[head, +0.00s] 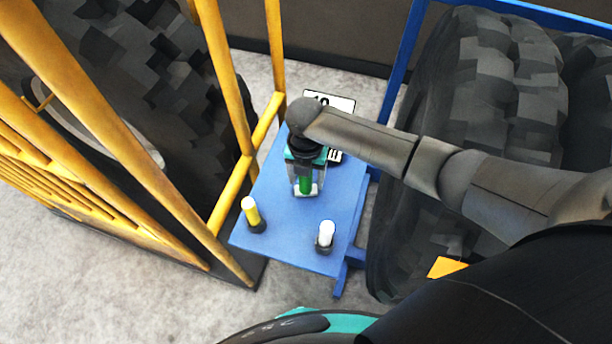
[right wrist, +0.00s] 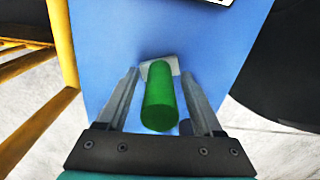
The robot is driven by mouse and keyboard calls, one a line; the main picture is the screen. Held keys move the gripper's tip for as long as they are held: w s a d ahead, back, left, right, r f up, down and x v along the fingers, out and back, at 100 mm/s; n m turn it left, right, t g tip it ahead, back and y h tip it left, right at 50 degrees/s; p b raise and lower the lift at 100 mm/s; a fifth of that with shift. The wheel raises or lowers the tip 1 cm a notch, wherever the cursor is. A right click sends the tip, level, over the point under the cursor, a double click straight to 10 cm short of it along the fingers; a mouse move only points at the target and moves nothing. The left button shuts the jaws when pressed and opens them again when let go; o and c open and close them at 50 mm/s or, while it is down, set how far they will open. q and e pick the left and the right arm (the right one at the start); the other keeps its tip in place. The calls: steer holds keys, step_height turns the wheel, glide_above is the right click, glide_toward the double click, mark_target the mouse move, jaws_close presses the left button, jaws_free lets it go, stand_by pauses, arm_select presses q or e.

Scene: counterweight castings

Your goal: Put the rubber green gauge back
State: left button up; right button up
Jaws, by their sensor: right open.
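The green gauge (head: 305,187) is a plain green cylinder at a small white patch (head: 312,190) on the blue table. It also shows in the right wrist view (right wrist: 160,97), between the two fingers, with the white patch (right wrist: 150,68) at its far end. My right gripper (head: 304,178) reaches down over it from above, open, one finger on each side. In the right wrist view, gaps show between the gauge and both fingers. The wrist hides the gauge's upper part in the head view. My left gripper is not in view.
On the blue table (head: 285,238), a yellow cylinder (head: 250,210) and a white cylinder (head: 326,233) stand in dark holders nearer the front. A white label plate (head: 340,102) is behind. Yellow rails (head: 235,195) stand left; large tyres (head: 470,90) are right.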

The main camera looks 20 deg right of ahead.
steer(key=shift+r, duration=0.1)
step_height(320, 180, up, 12)
steer(key=shift+r+p, duration=0.1)
steer(key=shift+p, duration=0.65)
